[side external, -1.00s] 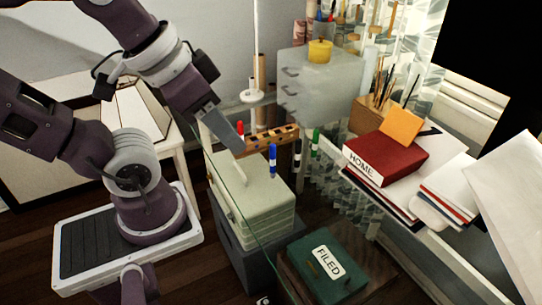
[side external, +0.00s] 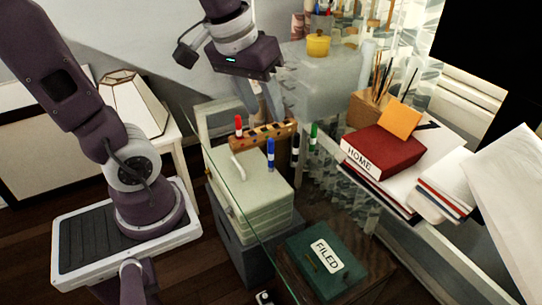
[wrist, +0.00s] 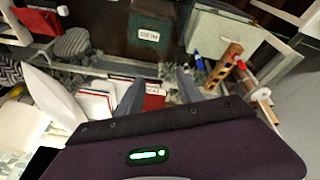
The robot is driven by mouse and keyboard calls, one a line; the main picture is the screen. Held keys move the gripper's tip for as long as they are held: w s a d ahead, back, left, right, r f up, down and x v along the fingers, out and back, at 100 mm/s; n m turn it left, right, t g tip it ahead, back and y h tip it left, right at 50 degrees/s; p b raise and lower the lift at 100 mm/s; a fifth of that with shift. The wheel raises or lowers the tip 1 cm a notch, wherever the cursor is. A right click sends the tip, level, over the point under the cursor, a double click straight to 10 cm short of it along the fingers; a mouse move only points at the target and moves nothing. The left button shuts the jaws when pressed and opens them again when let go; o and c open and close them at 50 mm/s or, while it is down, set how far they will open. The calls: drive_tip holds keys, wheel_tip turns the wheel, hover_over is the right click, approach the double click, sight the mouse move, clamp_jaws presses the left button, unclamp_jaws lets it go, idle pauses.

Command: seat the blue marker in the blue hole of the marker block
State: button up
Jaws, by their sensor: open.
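The blue marker (side external: 270,155) stands upright on the glass desk, just in front of the wooden marker block (side external: 257,138) in the side view. In the wrist view the blue marker (wrist: 198,61) is beside the block (wrist: 222,68), right of my fingers. The block has a row of holes; I cannot make out which is the blue one. My gripper (side external: 267,116) is open and empty, pointing down above and behind the block in the side view. In the wrist view my gripper (wrist: 160,75) has its fingers apart with nothing between them.
A red marker (side external: 239,126) is upright at the block's left end. A black marker (side external: 295,147) and a green marker (side external: 313,134) stand to its right. A red book (side external: 385,152) lies on papers farther right. Grey drawers (side external: 320,85) stand behind.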

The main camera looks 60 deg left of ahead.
drive_tip(key=w+a+f+n+g, duration=0.1)
drive_tip(key=w+a+f+n, duration=0.2)
drive_tip(key=w+a+f, duration=0.15)
drive_tip(key=n+g, duration=0.3)
drive_tip(key=n, duration=0.5)
hover_over(271, 171)
drive_tip(key=f, duration=2.1)
drive_tip(key=shift+w+a+f, duration=0.25)
drive_tip(key=shift+a+f, duration=0.15)
clamp_jaws()
